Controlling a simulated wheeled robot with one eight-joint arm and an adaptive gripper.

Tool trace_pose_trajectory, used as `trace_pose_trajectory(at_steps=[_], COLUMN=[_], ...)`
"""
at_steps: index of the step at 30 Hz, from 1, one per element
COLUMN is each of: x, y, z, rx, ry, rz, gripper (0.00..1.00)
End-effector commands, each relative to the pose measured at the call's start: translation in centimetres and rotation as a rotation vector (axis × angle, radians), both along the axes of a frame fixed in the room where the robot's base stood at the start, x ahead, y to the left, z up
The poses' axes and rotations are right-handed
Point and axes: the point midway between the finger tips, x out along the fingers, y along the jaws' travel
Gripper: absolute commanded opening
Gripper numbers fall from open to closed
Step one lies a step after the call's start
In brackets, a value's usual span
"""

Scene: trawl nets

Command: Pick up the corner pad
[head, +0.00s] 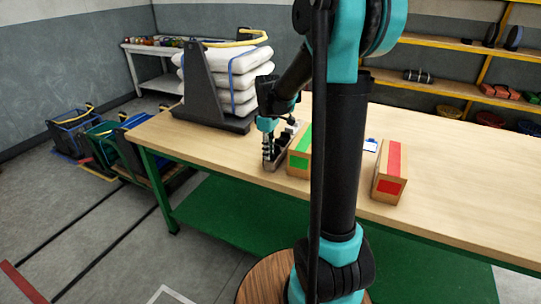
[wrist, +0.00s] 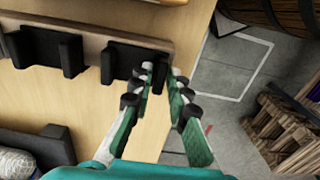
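Dark corner pads stand in a row on a brown holder strip (wrist: 92,42) in the wrist view. The pad at the strip's right end (wrist: 122,62) is closest to my gripper (wrist: 161,80). In the head view my gripper (head: 267,142) points down over the small holder (head: 272,163) near the table's front edge. The pads are too small there to tell apart.
A box with a green label (head: 300,152) stands just right of the holder. A box with a red label (head: 389,172) stands further right. Strapped white sacks (head: 235,80) sit in a dark stand behind left. The table (head: 470,185) is clear at right.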

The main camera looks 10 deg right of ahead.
Motion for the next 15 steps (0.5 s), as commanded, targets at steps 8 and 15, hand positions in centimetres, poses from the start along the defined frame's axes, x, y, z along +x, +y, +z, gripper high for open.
trace_pose_trajectory(at_steps=[8,15], x=[-0.03,-0.03], y=[0.00,0.00], z=[-0.30,-0.28], rx=[0.000,0.000], ry=[0.000,0.000], rz=[0.000,0.000], gripper=[0.16,0.00])
